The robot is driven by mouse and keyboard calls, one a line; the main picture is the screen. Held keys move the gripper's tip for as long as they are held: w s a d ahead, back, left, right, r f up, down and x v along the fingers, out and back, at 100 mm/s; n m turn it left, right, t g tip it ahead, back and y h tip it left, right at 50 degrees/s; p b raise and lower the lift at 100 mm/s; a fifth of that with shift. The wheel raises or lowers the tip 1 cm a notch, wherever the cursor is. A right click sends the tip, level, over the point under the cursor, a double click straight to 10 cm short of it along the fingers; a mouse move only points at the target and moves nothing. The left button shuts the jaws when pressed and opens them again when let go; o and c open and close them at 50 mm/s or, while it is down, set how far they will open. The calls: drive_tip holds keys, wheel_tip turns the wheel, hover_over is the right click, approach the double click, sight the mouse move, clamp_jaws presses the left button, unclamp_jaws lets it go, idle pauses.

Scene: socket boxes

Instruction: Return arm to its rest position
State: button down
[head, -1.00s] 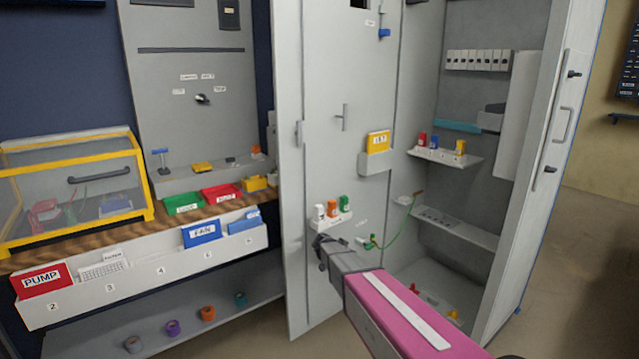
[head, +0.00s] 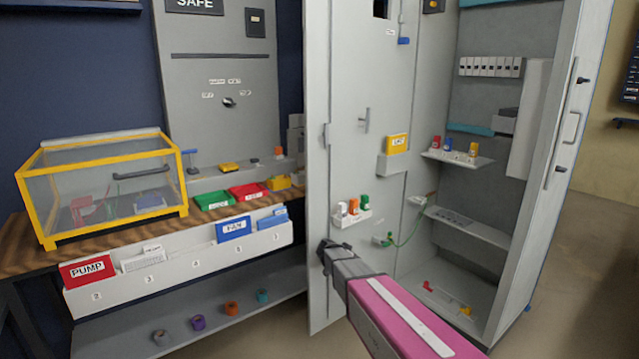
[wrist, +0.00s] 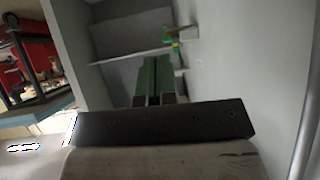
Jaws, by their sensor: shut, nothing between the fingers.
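My gripper (head: 326,256) shows in the head view in front of the open cabinet door, at the end of my grey and pink arm. In the wrist view its two green-grey fingers (wrist: 155,78) lie side by side, shut, with nothing between them. The grey cabinet (head: 545,200) stands open on the right. Its door (head: 342,90) carries a small shelf with white, orange and green pieces (head: 353,205) just above my gripper. I cannot tell the exact gap between my gripper and the door.
A green cord (head: 408,228) hangs by the door's inner side. On the left, a bench holds a yellow-framed clear box (head: 105,190), green (head: 213,201) and red (head: 248,191) bins, and a white card rack (head: 180,261) below. Open floor (head: 590,270) lies to the right.

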wheel_tip(320, 180, up, 8)
drive_tip(key=a+f+n+t+y, duration=0.1)
drive_tip(key=n+t+y, duration=0.35)
drive_tip(key=t, duration=0.25)
drive_tip(key=s+a+r+n+y, duration=0.1)
drive_tip(key=s+a+n+y, duration=0.25)
drive_tip(key=s+y, duration=0.2)
drive_tip(key=s+d+f+g, duration=0.2)
drive_tip(key=s+d+g, duration=0.1)
drive_tip(key=s, duration=0.6)
drive_tip(key=s+d+f+n+g+h, duration=0.1)
drive_tip(key=s+d+f+g, duration=0.2)
drive_tip(key=s+g, duration=0.3)
drive_tip(key=s+d+f+n+g, duration=0.1)
drive_tip(key=s+d+g, duration=0.3)
drive_tip(key=s, duration=0.8)
drive_tip(key=shift+d+f+g+h, duration=0.15)
drive_tip(key=shift+f+g+h, duration=0.25)
drive_tip(key=shift+f+g, duration=0.3)
